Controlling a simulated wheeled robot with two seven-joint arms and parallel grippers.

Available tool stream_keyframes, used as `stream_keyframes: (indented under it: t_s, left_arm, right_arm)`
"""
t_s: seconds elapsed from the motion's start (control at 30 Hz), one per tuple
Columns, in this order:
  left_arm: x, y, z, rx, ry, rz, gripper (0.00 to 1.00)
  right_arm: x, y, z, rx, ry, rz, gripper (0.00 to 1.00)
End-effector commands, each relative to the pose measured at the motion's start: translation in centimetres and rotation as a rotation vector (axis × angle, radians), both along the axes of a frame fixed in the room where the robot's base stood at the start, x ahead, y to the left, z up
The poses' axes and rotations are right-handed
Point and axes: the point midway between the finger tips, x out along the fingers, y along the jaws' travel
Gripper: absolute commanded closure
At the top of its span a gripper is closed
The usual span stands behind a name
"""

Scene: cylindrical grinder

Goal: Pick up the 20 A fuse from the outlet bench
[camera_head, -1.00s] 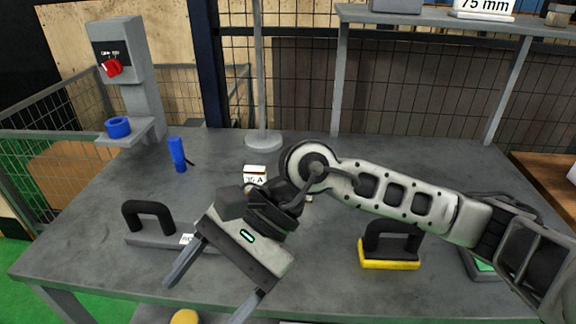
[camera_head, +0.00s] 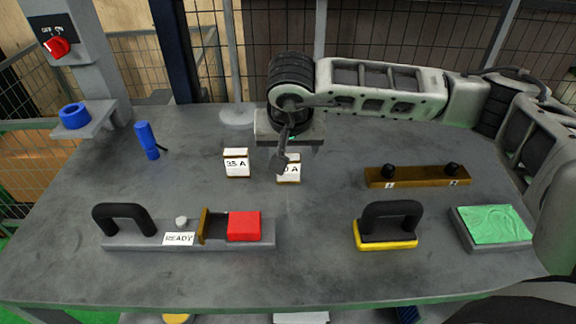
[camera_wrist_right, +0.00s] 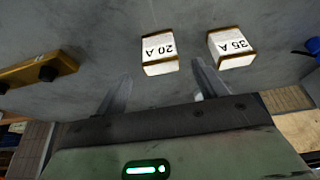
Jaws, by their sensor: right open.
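The 20 A fuse (camera_head: 289,174) is a small white block with brown ends, standing on the grey bench (camera_head: 320,215). My right gripper hangs over it in the head view (camera_head: 284,160) and hides part of its label. The right wrist view shows the whole label of the 20 A fuse (camera_wrist_right: 160,54). There my right gripper (camera_wrist_right: 160,76) is open, with one finger toward each side of the fuse and nothing held. A similar 35 A fuse (camera_head: 236,164) stands just left, outside the fingers; it also shows in the wrist view (camera_wrist_right: 231,47). My left gripper is not in view.
A brown bar with two black knobs (camera_head: 417,177) lies to the right. In front are a handled base with a READY label (camera_head: 179,238) and red block (camera_head: 244,226), a yellow-based handle (camera_head: 386,243) and a green pad (camera_head: 494,223). A blue cylinder (camera_head: 146,140) stands left.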

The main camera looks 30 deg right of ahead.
Motion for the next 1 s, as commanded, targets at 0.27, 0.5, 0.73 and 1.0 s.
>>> stream_keyframes:
  t_s: [0.27, 0.5, 0.73, 1.0]
  left_arm:
    - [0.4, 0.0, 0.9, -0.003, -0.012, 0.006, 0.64]
    - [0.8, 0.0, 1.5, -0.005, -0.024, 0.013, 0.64]
    - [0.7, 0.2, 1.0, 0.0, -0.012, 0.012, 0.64]
    - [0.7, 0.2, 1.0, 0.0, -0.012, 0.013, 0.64]
  right_arm:
    - [0.7, -0.3, -2.0, 0.0, 0.002, 0.001, 0.29]
    - [2.0, -0.9, -5.2, 0.001, 0.002, 0.0, 0.29]
    - [2.2, -1.0, -5.8, 0.001, 0.0, 0.003, 0.29]
    - [2.2, -1.0, -5.8, 0.001, -0.001, 0.002, 0.8]
